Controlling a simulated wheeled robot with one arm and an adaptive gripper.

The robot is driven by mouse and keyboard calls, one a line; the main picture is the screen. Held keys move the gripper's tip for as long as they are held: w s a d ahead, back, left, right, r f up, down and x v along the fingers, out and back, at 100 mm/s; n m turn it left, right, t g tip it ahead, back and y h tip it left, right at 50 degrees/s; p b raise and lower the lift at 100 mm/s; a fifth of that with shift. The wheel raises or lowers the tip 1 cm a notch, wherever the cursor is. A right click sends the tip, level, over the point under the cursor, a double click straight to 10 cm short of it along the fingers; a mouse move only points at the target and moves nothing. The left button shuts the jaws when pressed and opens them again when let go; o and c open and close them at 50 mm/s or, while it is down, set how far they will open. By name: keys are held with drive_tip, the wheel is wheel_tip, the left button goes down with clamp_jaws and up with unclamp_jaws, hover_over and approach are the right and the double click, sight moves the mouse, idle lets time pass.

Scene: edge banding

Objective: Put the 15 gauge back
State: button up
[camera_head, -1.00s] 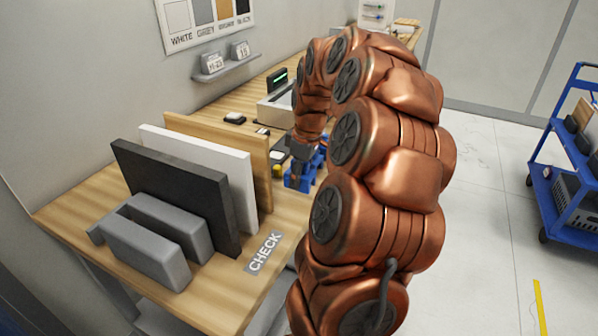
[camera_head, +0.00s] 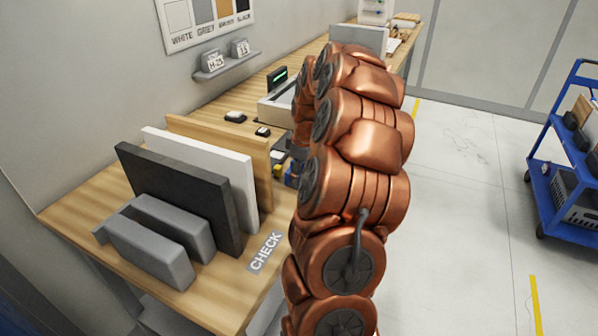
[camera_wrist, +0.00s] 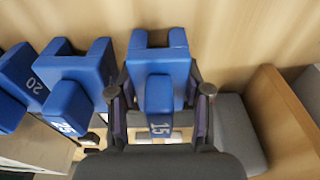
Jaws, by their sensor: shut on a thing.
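The blue 15 gauge (camera_wrist: 158,62) is a notched block in the middle of the wrist view, with its number facing the camera. My gripper (camera_wrist: 160,92) is shut on it, with one dark finger on each side. Whether the held gauge touches a surface is unclear.
A CHECK label (camera_head: 265,252) marks the bench's front edge. A blue cart (camera_head: 560,190) stands right. A wooden panel (camera_wrist: 285,120) and grey block (camera_wrist: 240,135) are right of the held gauge.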

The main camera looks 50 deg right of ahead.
drive_tip(key=shift+f, duration=0.15)
drive_tip(key=o, duration=1.1)
drive_tip(key=r+b, duration=0.1)
drive_tip(key=r, duration=0.3)
drive_tip(key=s+r+b, duration=0.1)
drive_tip(key=r, duration=0.3)
drive_tip(key=r+b, duration=0.1)
drive_tip(key=r, duration=0.3)
drive_tip(key=shift+s+d+r, duration=0.1)
drive_tip(key=shift+s+d, duration=0.15)
drive_tip(key=shift+s, duration=0.15)
